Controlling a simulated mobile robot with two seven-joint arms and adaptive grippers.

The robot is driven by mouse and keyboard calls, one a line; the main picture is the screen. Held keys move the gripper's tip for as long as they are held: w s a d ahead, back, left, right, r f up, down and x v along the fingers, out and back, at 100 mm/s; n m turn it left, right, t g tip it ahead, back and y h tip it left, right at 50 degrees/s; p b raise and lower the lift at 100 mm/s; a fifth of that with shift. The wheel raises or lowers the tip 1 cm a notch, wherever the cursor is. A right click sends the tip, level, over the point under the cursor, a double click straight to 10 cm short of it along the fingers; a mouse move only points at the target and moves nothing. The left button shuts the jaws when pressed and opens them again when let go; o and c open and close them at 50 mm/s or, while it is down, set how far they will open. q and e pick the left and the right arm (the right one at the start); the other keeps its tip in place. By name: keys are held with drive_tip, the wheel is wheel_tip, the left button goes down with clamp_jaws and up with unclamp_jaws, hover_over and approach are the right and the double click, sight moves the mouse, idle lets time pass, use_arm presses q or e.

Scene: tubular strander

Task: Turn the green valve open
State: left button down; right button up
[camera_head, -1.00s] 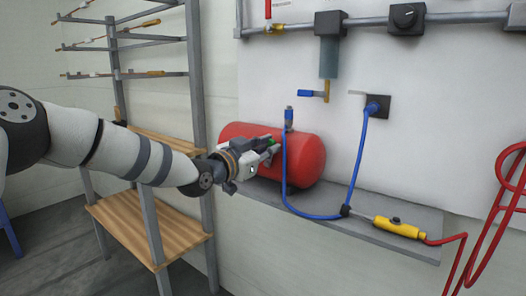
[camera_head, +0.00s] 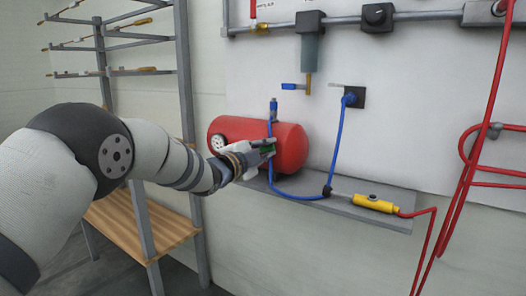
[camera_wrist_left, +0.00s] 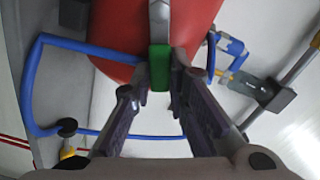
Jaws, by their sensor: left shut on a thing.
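The green valve (camera_head: 267,150) is a small green handle at the front of the red tank (camera_head: 290,145) in the head view. In the left wrist view the green valve (camera_wrist_left: 159,68) shows as a green block in front of the red tank (camera_wrist_left: 118,28). My left gripper (camera_head: 263,147) is at the valve, with its fingers (camera_wrist_left: 157,82) on either side of the green block, shut on it. The fingers hide part of the handle, and its exact angle is hard to read. My right gripper is not in view.
A blue hose (camera_head: 338,140) hangs past the tank, close to my left gripper. The tank sits on a grey wall shelf (camera_head: 345,208) with a yellow tool (camera_head: 375,203). A rack (camera_head: 190,100) stands left, near my arm. Red hoses (camera_head: 480,150) hang at right.

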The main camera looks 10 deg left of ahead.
use_arm(q)
drive_tip(key=shift+d+f+m, duration=0.1)
drive_tip(key=shift+f+m, duration=0.4)
drive_tip(key=shift+m, duration=0.55)
drive_tip(key=shift+d+f+m, duration=0.1)
drive_tip(key=shift+f+m, duration=0.35)
drive_tip(key=shift+m, duration=0.6)
drive_tip(key=shift+a, duration=0.1)
drive_tip(key=c, duration=1.5)
unclamp_jaws()
drive_tip(key=shift+c, duration=0.2)
drive_tip(key=v, duration=1.2)
